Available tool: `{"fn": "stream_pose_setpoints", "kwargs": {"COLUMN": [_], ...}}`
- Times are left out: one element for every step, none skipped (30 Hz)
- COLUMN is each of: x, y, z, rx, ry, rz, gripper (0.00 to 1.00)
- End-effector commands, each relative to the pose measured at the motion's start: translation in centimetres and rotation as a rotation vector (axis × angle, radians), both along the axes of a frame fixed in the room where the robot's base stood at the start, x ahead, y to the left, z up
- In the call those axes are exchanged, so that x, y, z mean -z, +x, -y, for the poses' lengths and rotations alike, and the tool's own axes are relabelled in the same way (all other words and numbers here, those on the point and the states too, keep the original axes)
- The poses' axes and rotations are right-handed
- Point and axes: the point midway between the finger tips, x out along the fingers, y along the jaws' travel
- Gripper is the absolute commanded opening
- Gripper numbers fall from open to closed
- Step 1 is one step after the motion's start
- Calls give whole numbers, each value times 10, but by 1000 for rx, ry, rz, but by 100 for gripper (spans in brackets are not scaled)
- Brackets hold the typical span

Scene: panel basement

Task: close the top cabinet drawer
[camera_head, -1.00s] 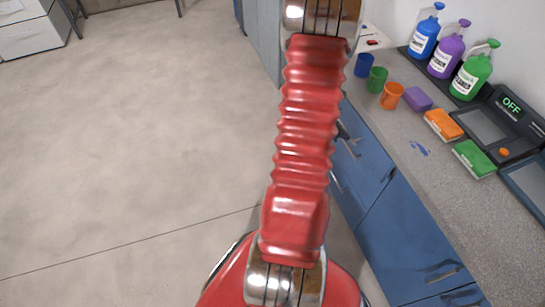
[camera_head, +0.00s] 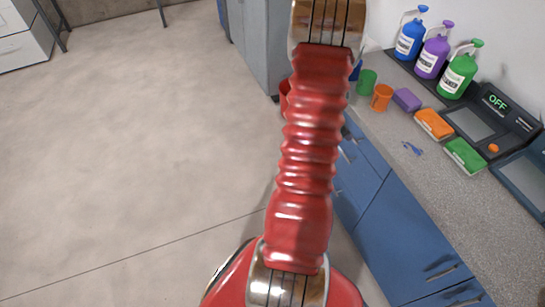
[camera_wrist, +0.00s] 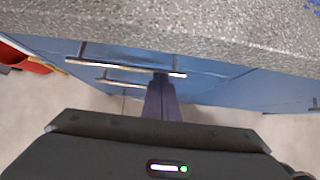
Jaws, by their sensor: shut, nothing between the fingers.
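The blue cabinet drawers show in the wrist view under the speckled counter edge. The top drawer (camera_wrist: 215,72) has a metal bar handle (camera_wrist: 110,65), with a second bar handle (camera_wrist: 120,83) below it. My gripper (camera_wrist: 162,78) is shut and empty. Its fingertips are at the top drawer's front, close to the right part of the handle; I cannot tell whether they touch. How far the drawer stands out is unclear. In the head view the drawer fronts (camera_head: 367,150) are partly behind my red arm, and my gripper is out of sight.
The counter (camera_head: 440,200) holds cups (camera_head: 382,97), sponges (camera_head: 433,124), bottles (camera_head: 457,75) and a device marked OFF (camera_head: 510,105). A red object (camera_head: 284,95) stands beside the cabinets. A grey cabinet (camera_head: 265,45) is further back. The floor (camera_head: 130,150) to the left is clear.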

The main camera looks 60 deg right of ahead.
Motion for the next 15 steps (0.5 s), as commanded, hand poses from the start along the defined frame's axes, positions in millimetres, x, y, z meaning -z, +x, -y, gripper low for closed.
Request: {"fn": "stream_pose_setpoints", "kwargs": {"x": [-2,-3,-3,-4,-4,-5,-5,-6,-7,-8,-8,-12,-16,-19,-23], "y": [0,1,2,3,5,7,9,10,13,15,17,19,20,22,24], "z": [3,2,-1,-3,-6,-10,-14,-18,-24,-28,-33,-36,-38,-40,-43], "rx": [0,0,-1,-2,-3,-3,-3,-3,-3,-3,-4,-3,-2,-2,-4], "ry": [-7,-7,-7,-6,-6,-6,-4,-3,-3,-3,-2,-4,-6,-6,-4], "rz": [0,0,1,1,0,-1,-1,-1,0,0,-1,1,2,2,1], "gripper": [0,0,0,0,0,0,0,0,0,0,0,0,0,0,0]}}
